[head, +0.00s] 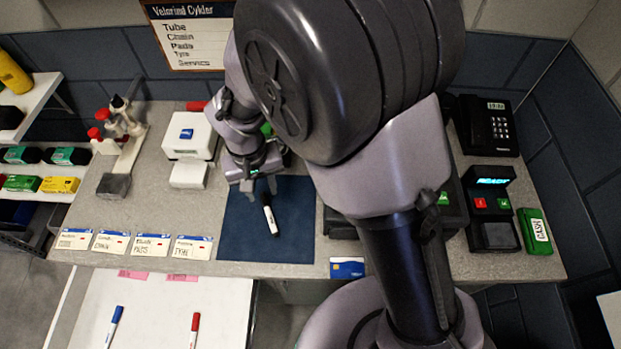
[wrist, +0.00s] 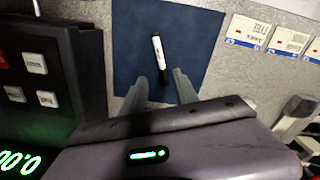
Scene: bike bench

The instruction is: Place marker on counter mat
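A white marker with black ends (head: 270,214) lies on the dark blue counter mat (head: 241,238), near its middle. The marker also shows in the wrist view (wrist: 158,54) with the mat (wrist: 193,22) around it. My gripper (head: 260,187) is above the back part of the mat, by the marker's far end. In the wrist view my gripper's fingers (wrist: 160,80) are spread apart, with the marker's near end between or just beyond their tips. A gap shows on each side, and I see no finger touching the marker.
A blue marker (head: 114,323) and a red marker (head: 194,328) lie on the white table in front. Label cards (head: 134,244) stand left of the mat. A white device (head: 190,140) is behind. A payment terminal (head: 490,213) and a green cash box (head: 535,231) are right.

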